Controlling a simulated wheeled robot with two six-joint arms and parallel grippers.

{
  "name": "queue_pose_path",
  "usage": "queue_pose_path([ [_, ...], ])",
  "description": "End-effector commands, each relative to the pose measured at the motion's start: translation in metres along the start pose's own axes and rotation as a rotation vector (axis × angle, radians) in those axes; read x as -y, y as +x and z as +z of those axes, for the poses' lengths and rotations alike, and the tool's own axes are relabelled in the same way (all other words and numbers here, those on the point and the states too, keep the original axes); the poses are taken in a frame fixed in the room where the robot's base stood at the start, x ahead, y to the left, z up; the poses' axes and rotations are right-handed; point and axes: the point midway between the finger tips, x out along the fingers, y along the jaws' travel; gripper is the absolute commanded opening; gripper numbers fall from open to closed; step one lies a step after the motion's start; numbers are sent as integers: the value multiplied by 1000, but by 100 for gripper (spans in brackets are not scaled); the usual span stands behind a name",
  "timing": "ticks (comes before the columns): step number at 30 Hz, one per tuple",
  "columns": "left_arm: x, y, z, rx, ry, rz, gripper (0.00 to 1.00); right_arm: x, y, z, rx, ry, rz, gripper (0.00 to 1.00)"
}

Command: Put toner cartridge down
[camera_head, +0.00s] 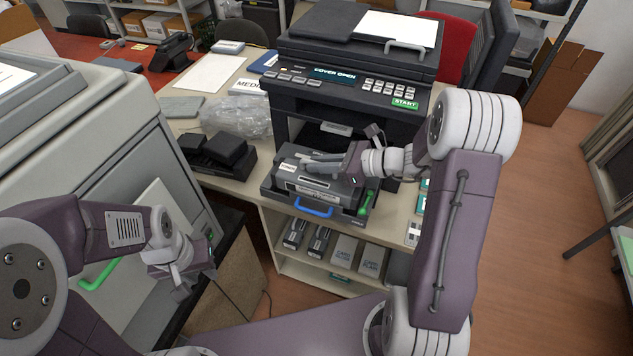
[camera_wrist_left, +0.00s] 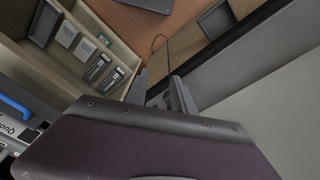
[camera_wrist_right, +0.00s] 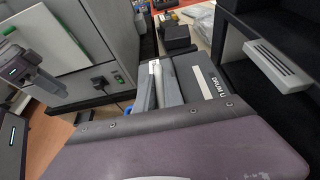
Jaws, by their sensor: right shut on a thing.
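A grey toner cartridge (camera_head: 312,184) with a white label lies at the drum unit tray in the head view; I cannot tell whether it is fully seated. The drum unit (camera_head: 270,190) has a blue handle (camera_head: 313,210) in front and a green lever (camera_head: 365,203) at right. My right gripper (camera_head: 308,163) is shut on the cartridge, its fingers pointing left across the top.
The printer (camera_head: 345,85) stands behind the drum unit, its screen reading "COVER OPEN". A black tray (camera_head: 220,160) and clear plastic wrapping (camera_head: 237,115) lie to the left. The shelf below holds several boxes (camera_head: 343,248). The large grey machine (camera_head: 70,150) fills the left.

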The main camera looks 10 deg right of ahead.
Motion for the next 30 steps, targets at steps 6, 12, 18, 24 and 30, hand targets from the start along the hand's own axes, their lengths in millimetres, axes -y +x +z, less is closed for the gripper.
queue_pose_path([
  [6, 0, 2, 0, 0, 0, 0, 30, 0, 5, -11, 2, -1, 1, 0],
  [12, 0, 7, 1, 0, 0, 0, 30, 1, 16, -38, 2, 1, 1, 0],
  [18, 0, 6, 0, 0, 0, 0, 30, 1, 17, -40, 3, -3, -1, 0],
  [24, 0, 10, 1, 0, 0, 0, 30, 1, 18, -44, 3, -2, -1, 0],
  [30, 0, 9, 1, 0, 0, 0, 30, 1, 18, -43, 0, -1, 0, 34],
])
